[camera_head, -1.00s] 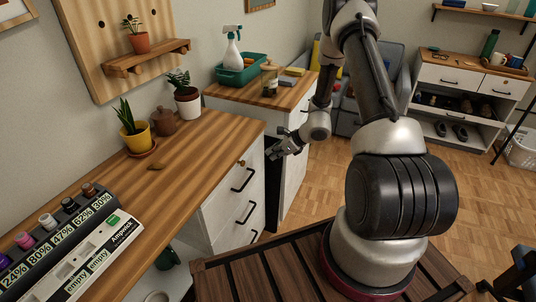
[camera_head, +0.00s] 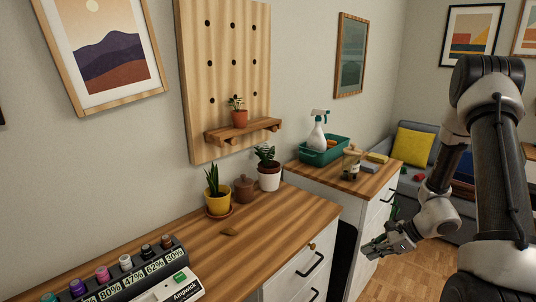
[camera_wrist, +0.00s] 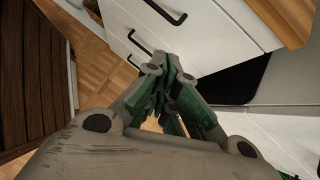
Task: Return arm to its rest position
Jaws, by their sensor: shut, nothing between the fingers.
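My gripper (camera_head: 369,250) is in the head view at the right, in front of the white drawer cabinets and below the level of the desk top (camera_head: 262,238). Its fingers are shut with nothing between them. In the wrist view the green-padded fingers of my gripper (camera_wrist: 172,100) come together, with white drawer fronts (camera_wrist: 190,30) and a dark gap behind them. My arm hangs down on the right side of the head view, apart from the furniture as far as I can see.
A yellow pot (camera_head: 218,203), a brown jar (camera_head: 244,189) and a white pot (camera_head: 269,178) stand on the desk. A green tub (camera_head: 322,156) stands on the farther cabinet. Wooden floor (camera_head: 400,268) shows beside my gripper.

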